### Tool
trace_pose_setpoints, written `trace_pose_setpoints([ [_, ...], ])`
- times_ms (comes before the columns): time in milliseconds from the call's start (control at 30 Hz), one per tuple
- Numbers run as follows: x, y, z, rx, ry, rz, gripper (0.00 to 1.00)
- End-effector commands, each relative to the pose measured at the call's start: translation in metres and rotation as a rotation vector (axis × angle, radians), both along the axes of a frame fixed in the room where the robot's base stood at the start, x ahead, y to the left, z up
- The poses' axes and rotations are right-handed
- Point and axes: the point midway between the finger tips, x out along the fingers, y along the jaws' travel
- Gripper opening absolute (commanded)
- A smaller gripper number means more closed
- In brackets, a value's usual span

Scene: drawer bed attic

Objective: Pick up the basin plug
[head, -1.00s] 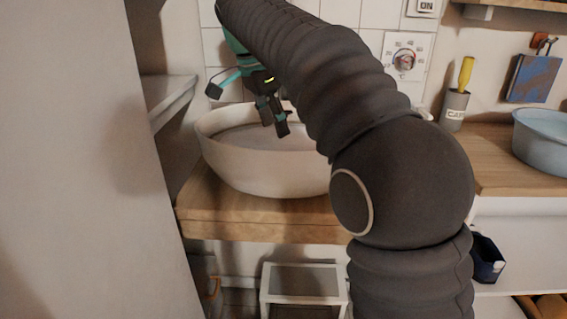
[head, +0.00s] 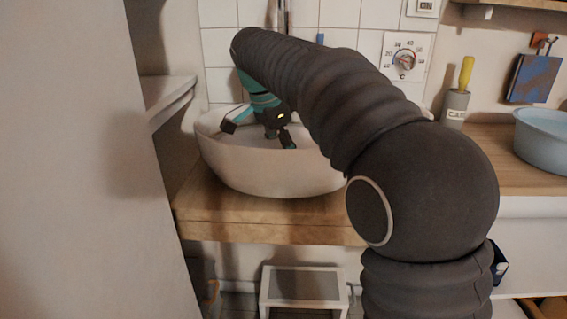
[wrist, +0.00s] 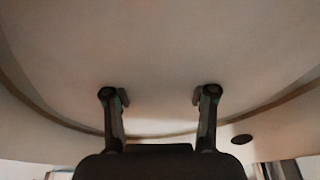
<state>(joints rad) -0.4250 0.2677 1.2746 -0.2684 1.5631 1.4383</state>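The white oval basin (head: 265,175) stands on the wooden counter. My gripper (head: 281,141) points down into the basin, and its fingertips are partly hidden behind the near rim. In the wrist view my gripper (wrist: 160,97) has its two fingers spread apart with nothing between them, over the pale inside of the basin (wrist: 160,50). A small dark oval (wrist: 241,139) shows just right of the right finger; I cannot tell whether it is the basin plug or a hole. I cannot pick out the plug for sure in the head view.
The wooden counter (head: 230,222) carries the basin. To the right stand a grey holder with a yellow handle (head: 455,105) and a blue bowl (head: 545,140). A pale panel (head: 75,170) fills the left side. A white stool (head: 302,285) is below.

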Motion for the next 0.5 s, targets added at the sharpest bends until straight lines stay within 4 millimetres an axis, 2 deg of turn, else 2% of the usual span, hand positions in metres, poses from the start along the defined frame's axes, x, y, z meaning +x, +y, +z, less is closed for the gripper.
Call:
trace_pose_setpoints([
  [33,0.0,0.0,0.0001,0.0,0.0,0.0,0.46],
  [200,0.0001,0.0001,0.0001,0.0,0.0,0.0,0.04],
  [233,0.0001,0.0001,0.0001,0.0,0.0,0.0,0.0],
  [500,0.0001,0.0,0.0003,0.0,0.0,0.0,0.0],
])
